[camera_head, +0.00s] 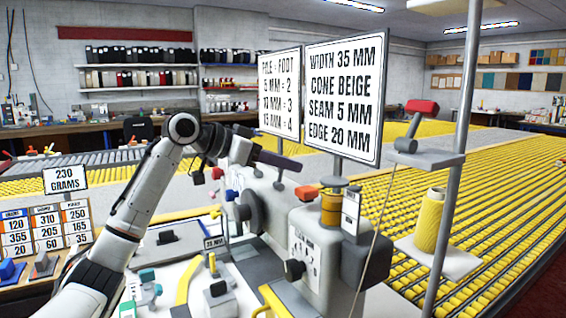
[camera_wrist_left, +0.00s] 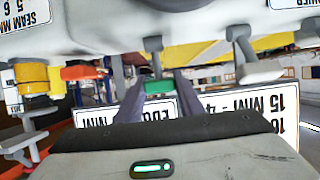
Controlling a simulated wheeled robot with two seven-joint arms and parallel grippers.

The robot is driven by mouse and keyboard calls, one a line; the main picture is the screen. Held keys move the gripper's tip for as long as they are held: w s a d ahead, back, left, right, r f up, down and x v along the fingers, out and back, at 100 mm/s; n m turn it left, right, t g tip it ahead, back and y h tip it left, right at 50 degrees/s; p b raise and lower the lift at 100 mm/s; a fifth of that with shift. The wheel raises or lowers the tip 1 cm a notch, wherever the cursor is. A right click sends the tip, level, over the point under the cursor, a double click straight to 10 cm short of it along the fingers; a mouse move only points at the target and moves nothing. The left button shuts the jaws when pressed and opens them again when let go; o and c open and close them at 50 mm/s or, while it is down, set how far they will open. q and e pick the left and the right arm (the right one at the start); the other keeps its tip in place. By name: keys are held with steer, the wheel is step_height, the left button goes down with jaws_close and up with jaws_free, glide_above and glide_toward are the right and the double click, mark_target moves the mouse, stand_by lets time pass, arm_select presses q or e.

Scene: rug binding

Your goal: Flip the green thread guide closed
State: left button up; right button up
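A green block, which looks like the same guide, shows in the left wrist view (camera_wrist_left: 159,87). My left gripper (camera_head: 292,163) reaches over the machine from the left, its dark fingers pointing right. In the left wrist view its two fingers (camera_wrist_left: 161,84) stand apart, with the green block seen in the gap between their tips. I cannot tell whether they touch it. My right gripper is not in view.
A red tab (camera_head: 306,192) and an orange thread spool (camera_head: 331,207) sit on the machine's right part. Large sign boards (camera_head: 345,95) stand just behind the gripper. A pole (camera_head: 462,140) and yellow cone (camera_head: 428,220) are at the right.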

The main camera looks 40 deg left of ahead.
arm_select(q)
steer(key=shift+c, duration=1.4)
steer(key=p, duration=0.4)
steer(key=shift+w+r+g, duration=0.2)
steer(key=shift+r+g, duration=0.2)
steer(key=shift+w+d+f+g+y+p, duration=0.2)
steer(key=shift+g+y+p, duration=0.1)
steer(key=shift+g, duration=0.1)
steer(key=shift+w+f, duration=0.15)
steer(key=shift+f, duration=0.1)
steer(key=shift+w+f+g+b, duration=0.15)
steer(key=shift+g+b, duration=0.15)
steer(key=shift+g, duration=0.4)
steer(key=shift+w+f, duration=0.1)
steer(key=shift+g, duration=0.3)
